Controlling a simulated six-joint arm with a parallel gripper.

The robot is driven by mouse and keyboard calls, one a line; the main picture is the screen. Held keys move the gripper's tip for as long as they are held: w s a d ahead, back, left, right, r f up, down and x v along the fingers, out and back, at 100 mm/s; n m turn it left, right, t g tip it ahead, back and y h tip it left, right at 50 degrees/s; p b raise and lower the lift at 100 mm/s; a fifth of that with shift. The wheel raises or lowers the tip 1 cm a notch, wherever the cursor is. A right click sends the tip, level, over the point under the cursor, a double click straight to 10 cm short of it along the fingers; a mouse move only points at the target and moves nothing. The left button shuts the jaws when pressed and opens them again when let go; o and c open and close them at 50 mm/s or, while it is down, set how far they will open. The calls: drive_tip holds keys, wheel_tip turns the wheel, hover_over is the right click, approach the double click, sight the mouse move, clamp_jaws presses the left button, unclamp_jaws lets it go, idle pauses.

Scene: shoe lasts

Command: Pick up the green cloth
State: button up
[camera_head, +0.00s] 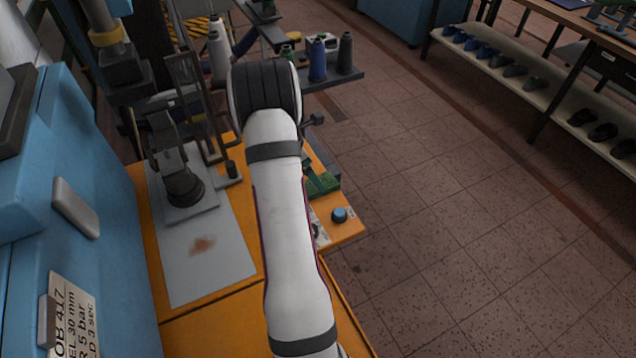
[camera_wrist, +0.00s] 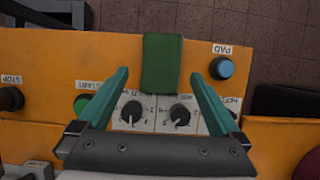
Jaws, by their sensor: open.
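The green cloth (camera_wrist: 162,64) hangs over the edge of the orange panel in the wrist view, at the top middle. In the head view a part of the green cloth (camera_head: 323,184) shows just right of my white arm, and the arm hides the rest. My gripper (camera_wrist: 158,86) has two teal fingers spread wide apart. The cloth lies between and a little beyond the fingertips in the picture, and nothing is held. In the head view the gripper is hidden behind my arm.
A blue PAD button (camera_wrist: 221,68) sits right of the cloth. Two black knobs (camera_wrist: 180,114) lie below it, and a green START button (camera_wrist: 82,105) is to the left. A press stand (camera_head: 186,190) is left of my arm. Thread spools (camera_head: 317,60) stand behind. The tiled floor is open at right.

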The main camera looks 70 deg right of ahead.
drive_tip(key=x, duration=0.4)
drive_tip(key=shift+s+d+f, duration=0.15)
drive_tip(key=shift+f, duration=0.2)
drive_tip(key=shift+f, duration=0.15)
drive_tip(key=c, duration=1.4)
wheel_tip(320, 180, up, 5)
drive_tip(key=shift+f, duration=0.15)
drive_tip(key=s+a+r, duration=0.1)
drive_tip(key=s+r, duration=0.1)
drive_tip(key=s, duration=0.1)
drive_tip(key=s+r, duration=0.2)
drive_tip(key=s, duration=0.2)
drive_tip(key=s+a+r, duration=0.1)
drive_tip(key=s+r, duration=0.1)
drive_tip(key=s, duration=0.2)
drive_tip(key=shift+s+a+r, duration=0.2)
drive_tip(key=shift+a+r, duration=0.15)
